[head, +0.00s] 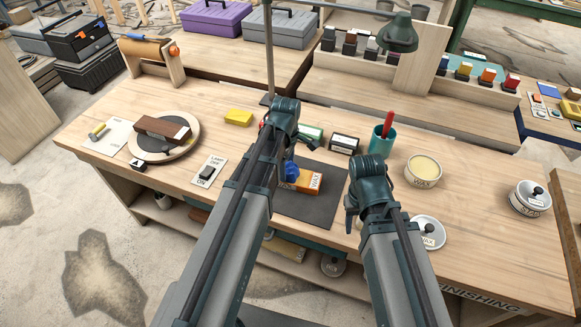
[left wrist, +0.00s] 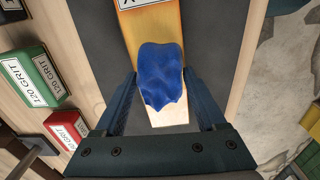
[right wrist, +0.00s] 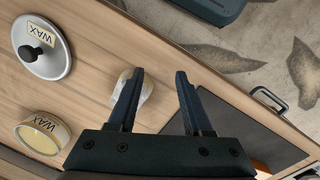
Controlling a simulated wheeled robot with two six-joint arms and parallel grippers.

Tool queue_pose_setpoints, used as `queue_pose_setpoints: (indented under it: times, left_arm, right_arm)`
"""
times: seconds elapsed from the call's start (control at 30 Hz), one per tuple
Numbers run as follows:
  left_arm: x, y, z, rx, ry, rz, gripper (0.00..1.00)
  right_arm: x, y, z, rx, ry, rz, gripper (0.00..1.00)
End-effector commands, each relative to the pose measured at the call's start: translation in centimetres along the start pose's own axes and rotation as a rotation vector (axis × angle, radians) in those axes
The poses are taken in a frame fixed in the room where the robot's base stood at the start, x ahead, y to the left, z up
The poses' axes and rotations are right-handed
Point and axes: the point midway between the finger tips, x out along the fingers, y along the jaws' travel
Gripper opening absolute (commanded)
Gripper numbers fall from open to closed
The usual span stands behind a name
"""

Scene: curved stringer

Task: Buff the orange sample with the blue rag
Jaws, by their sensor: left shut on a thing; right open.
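The orange sample (head: 306,183) is a flat wooden block with an orange face, a bare pale end and a WAX label. It lies on the dark mat (head: 314,212). It also shows in the left wrist view (left wrist: 183,22). My left gripper (left wrist: 160,76) is shut on the bunched blue rag (left wrist: 163,72), which covers part of the sample near its pale end. The rag shows only partly in the head view (head: 291,170). Whether it presses on the sample I cannot tell. My right gripper (right wrist: 158,75) is open and empty over the bench's front part, right of the mat.
An open wax tin (head: 423,170) and its lid (head: 428,233) are right of the mat. A teal cup (head: 382,140) and grit blocks (head: 344,144) stand behind it. A lamp (head: 398,35) hangs above. A turntable (head: 165,138) with a brown block is at left.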

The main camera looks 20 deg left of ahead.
Motion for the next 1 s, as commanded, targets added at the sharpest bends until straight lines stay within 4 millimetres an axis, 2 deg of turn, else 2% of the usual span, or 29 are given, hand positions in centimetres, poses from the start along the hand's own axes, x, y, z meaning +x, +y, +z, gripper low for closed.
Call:
queue_pose_setpoints:
  times: [0.17,0.5,0.83,1.0]
  left_arm:
    - [0.0,0.0,-0.6,-0.001,0.0,0.0,0.28]
    - [-0.2,-0.2,-3.3,-0.001,-0.001,0.0,0.28]
    - [-0.2,-0.3,-3.9,0.001,-0.002,0.001,0.28]
    - [-0.1,-0.4,-5.0,-0.001,-0.002,0.001,0.28]
  right_arm:
    - [-0.1,0.0,0.0,0.0,0.0,0.0,0.5]
    - [-0.2,0.0,0.0,0.0,0.0,0.0,0.5]
    - [-0.2,0.0,0.0,0.0,0.0,0.0,0.5]
    - [-0.1,0.0,0.0,0.0,0.0,0.0,0.5]
